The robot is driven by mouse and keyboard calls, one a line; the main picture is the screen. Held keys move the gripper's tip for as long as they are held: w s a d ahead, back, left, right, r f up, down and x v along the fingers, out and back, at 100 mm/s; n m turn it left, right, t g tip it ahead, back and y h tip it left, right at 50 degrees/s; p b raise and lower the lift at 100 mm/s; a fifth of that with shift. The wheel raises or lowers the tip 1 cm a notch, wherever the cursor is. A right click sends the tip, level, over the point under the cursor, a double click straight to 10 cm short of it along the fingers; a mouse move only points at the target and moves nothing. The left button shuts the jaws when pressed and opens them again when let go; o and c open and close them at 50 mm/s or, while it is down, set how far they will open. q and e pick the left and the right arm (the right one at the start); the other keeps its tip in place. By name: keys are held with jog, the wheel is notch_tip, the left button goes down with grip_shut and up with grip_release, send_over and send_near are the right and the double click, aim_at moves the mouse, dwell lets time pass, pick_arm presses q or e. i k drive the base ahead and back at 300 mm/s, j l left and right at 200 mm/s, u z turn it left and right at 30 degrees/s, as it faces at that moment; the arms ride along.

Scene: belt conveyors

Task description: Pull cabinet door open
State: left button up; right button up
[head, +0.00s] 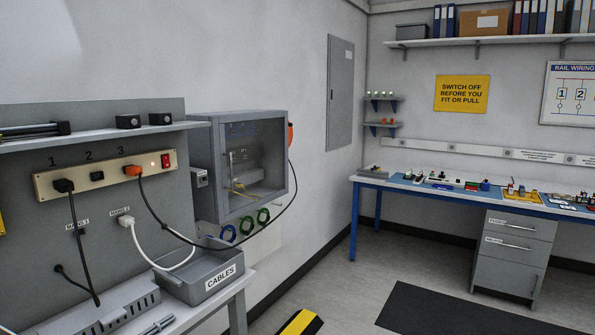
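A grey wall cabinet (204,135) hangs at the centre left, beside the socket panel. Its front has a grey frame around a large window (255,160), and a yellow cable and small fittings show behind it. The door looks shut, though I cannot tell whether it is latched. A small grey box-like fitting (200,179) sits on the cabinet's left side. A second, flat grey panel door (341,92) on the wall further back looks closed. Neither of my grippers is in view.
A socket strip (105,175) with plugged cables is at left. A black cable from its orange plug (132,170) loops below and right of the cabinet. A grey cable bin (203,277) stands below.

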aim_at(218, 136)
jog(key=i+l+z, duration=0.2)
jog(key=i+z, duration=0.2)
jog(key=i, duration=0.3)
jog(key=i+z, duration=0.45)
jog(key=i, duration=0.2)
